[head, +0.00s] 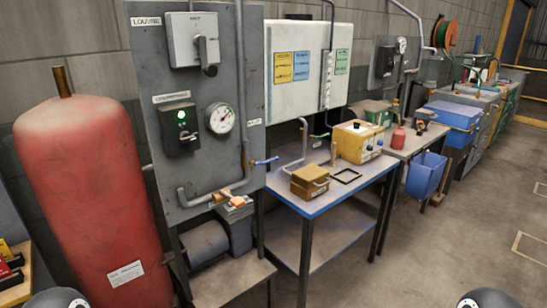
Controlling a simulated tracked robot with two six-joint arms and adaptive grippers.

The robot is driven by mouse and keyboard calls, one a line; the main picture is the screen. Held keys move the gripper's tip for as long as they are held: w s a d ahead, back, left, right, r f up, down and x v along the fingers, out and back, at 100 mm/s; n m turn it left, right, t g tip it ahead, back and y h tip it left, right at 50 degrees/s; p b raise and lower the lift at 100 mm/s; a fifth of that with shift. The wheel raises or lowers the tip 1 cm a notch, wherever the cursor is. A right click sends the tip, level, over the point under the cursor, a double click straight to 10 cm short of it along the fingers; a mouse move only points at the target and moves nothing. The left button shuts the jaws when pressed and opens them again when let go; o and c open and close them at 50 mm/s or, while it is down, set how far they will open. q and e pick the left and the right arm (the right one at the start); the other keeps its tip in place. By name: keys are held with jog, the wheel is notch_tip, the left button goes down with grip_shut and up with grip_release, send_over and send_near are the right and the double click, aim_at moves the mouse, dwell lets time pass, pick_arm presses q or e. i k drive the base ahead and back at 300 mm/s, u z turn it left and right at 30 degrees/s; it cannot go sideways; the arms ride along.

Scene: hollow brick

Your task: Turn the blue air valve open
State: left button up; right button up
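The blue air valve (265,161) is a small blue lever at the right edge of a grey panel (180,95). It sits on a vertical grey pipe that runs down the panel's right side. The lever sticks out to the right, roughly level and across the pipe. Neither of my grippers is in view. Only dark rounded parts of my arms show at the bottom edge, well away from the valve.
A red tank (95,190) stands left of the panel. A pressure gauge (220,118) and an orange-handled valve (236,202) are on or beside it. A blue-edged workbench (312,207) with a brown box (309,182) stands close right.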

aim_at(267, 161)
jog(key=z, duration=0.15)
jog(key=i, duration=0.8)
jog(key=u, duration=2.1)
jog(key=k, duration=0.7)
jog(key=z, duration=0.85)
jog(key=k, duration=0.6)
jog(key=z, duration=0.8)
jog(key=i, duration=0.8)
jog(key=z, duration=0.15)
